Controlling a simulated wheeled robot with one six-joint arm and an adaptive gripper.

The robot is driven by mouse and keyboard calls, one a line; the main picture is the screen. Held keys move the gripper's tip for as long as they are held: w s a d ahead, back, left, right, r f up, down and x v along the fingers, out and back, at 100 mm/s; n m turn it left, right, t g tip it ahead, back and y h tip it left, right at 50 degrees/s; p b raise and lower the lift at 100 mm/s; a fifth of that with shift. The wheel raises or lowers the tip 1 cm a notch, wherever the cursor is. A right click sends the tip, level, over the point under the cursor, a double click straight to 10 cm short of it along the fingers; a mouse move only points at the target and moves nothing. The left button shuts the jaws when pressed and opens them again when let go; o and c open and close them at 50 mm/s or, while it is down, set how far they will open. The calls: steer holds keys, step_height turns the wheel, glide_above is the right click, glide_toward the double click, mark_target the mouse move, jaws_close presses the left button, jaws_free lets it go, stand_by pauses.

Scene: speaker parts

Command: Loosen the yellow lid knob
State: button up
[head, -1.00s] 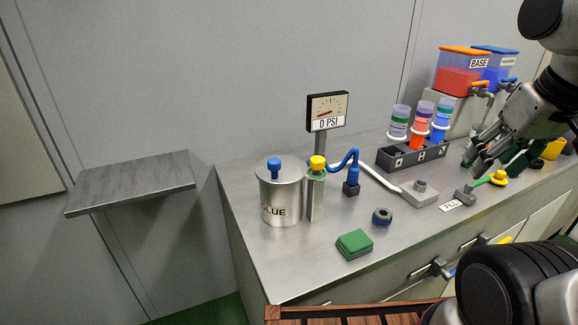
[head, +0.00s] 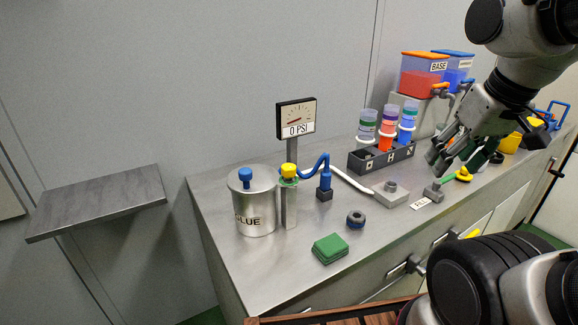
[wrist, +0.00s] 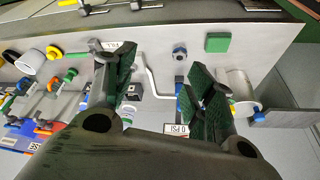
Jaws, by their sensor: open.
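In the head view a yellow knob (head: 289,170) tops a slim metal cylinder (head: 289,205) with a green ring under the knob. It stands upright right beside the metal GLUE pot (head: 253,208), whose lid carries a blue knob (head: 245,175). My gripper (head: 440,158) is open and empty, above the counter well to the right of the yellow knob. In the wrist view its two dark fingers (wrist: 162,88) are spread apart, with the glue pot (wrist: 240,88) beyond the right-hand finger. The yellow knob is largely hidden there.
A green block (head: 330,248), a dark nut (head: 355,219), a bottle rack (head: 381,158) and the BASE tank (head: 424,76) share the counter. Its front middle is partly clear.

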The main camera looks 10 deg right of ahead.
steer(key=w+a+f+n+g, duration=0.1)
steer(key=w+a+f, duration=0.1)
steer(key=a, duration=0.1)
steer(key=n+g, duration=0.3)
steer(key=n, duration=0.1)
glide_above(289, 166)
step_height(289, 166, down, 2)
steer(key=shift+w+a, duration=0.15)
steer(key=shift+r+m, duration=0.1)
steer(key=shift+m, duration=0.2)
step_height(289, 166, down, 8)
steer(key=shift+r, duration=0.2)
steer(key=c, duration=1)
